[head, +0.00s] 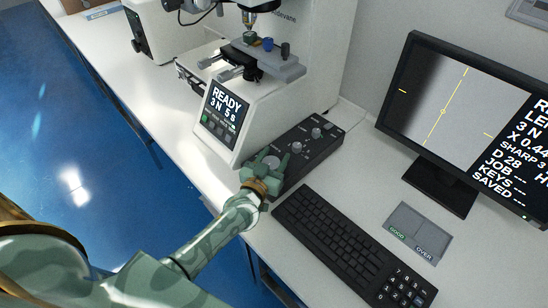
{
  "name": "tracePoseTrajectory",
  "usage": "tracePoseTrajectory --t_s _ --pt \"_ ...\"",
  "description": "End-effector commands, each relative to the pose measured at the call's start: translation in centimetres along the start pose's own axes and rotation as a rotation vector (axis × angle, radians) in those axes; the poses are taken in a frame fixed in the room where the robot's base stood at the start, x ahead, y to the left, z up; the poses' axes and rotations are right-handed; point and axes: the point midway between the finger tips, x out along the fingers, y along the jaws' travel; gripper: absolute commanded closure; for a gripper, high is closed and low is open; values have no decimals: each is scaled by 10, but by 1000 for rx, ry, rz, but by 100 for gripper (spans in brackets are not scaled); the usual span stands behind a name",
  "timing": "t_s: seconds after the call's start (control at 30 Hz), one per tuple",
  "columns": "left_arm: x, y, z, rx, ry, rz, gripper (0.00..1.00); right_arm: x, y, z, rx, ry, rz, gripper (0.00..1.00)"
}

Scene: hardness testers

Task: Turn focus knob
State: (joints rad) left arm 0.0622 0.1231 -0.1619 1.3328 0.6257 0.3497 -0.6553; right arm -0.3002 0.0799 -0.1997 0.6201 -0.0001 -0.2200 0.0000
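A black control box (322,153) lies on the bench beside the hardness tester (262,95). It carries small silver knobs (316,133) towards its far end and a larger round silver knob (271,161) at its near end. The box does not show me which knob is for focus. My green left gripper (267,164) is at the large knob, with its fingers spread on either side of it. I cannot tell whether the fingers press on the knob. My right gripper is not in view.
A black keyboard (335,240) lies just right of my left gripper. A monitor (462,110) stands at the right, showing a blurred grey picture with yellow marks. A grey pad (418,232) marked GOOD and OVER lies between them. The tester's screen (222,105) reads READY.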

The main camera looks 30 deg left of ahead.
Motion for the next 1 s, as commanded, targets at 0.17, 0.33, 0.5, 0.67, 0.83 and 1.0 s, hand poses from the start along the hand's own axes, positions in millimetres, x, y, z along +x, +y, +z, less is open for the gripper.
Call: tracePoseTrajectory --t_s 0.17,0.33,0.5,0.67,0.83,1.0 --pt "0 0 0 1 0 6 75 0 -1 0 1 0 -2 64" --pt "0 0 1 4 1 49 75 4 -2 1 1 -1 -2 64" --pt "0 2 2 8 1 147 75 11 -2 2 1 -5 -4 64" --pt "0 4 4 9 0 272 75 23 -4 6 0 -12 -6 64" --pt "-1 6 6 9 -2 406 75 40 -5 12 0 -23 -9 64" --pt "-2 8 6 7 -3 523 75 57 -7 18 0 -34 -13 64"
